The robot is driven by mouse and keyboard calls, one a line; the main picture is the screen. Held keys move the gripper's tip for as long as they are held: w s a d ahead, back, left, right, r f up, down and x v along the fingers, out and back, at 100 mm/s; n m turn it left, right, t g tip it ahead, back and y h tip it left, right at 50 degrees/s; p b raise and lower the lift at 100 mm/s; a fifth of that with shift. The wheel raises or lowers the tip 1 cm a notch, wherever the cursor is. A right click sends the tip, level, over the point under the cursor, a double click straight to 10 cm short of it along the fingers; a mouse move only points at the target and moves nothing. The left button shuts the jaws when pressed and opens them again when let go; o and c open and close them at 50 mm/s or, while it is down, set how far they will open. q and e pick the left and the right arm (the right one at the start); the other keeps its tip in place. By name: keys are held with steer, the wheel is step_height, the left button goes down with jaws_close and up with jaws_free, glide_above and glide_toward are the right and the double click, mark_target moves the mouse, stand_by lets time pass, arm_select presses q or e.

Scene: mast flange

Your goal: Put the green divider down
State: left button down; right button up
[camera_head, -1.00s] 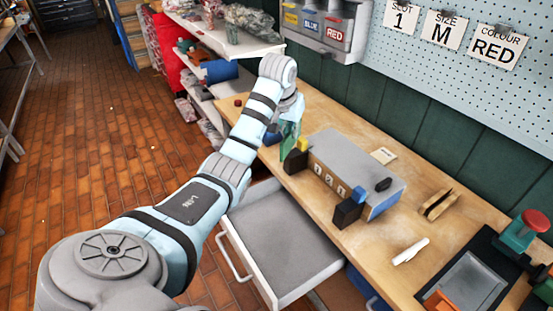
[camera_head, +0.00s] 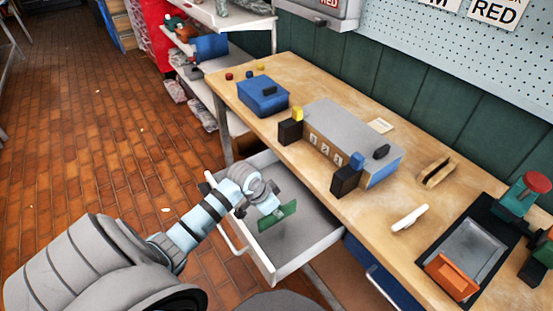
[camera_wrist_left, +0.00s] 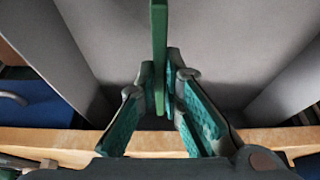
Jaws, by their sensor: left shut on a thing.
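The green divider (camera_head: 277,217) is a flat green plate, held by my left gripper (camera_head: 266,207) over the open grey drawer (camera_head: 327,240). My left gripper is shut on the divider. In the left wrist view the divider (camera_wrist_left: 159,50) stands edge-on between the two green-padded fingers (camera_wrist_left: 160,85), with the drawer's grey floor (camera_wrist_left: 205,45) beyond it. I cannot tell whether the divider's lower edge touches the drawer floor. My right gripper is not in view.
The wooden bench (camera_head: 300,170) stands above the drawer. On it are a blue box (camera_head: 263,95), a grey-topped box with number dials (camera_head: 350,130), a white handle-like piece (camera_head: 410,218) and a dark tray (camera_head: 475,250). The drawer's floor around the divider looks clear.

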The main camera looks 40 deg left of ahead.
mark_target(278, 221)
arm_select(q)
step_height(278, 221, down, 5)
steer(key=shift+w+f+b, duration=0.1)
steer(key=shift+b, duration=0.55)
steer(key=c, duration=1.7)
jaws_free()
steer(key=p+v, duration=0.4)
steer(key=v, duration=0.8)
steer(key=shift+r, duration=0.25)
steer(key=shift+f, duration=0.1)
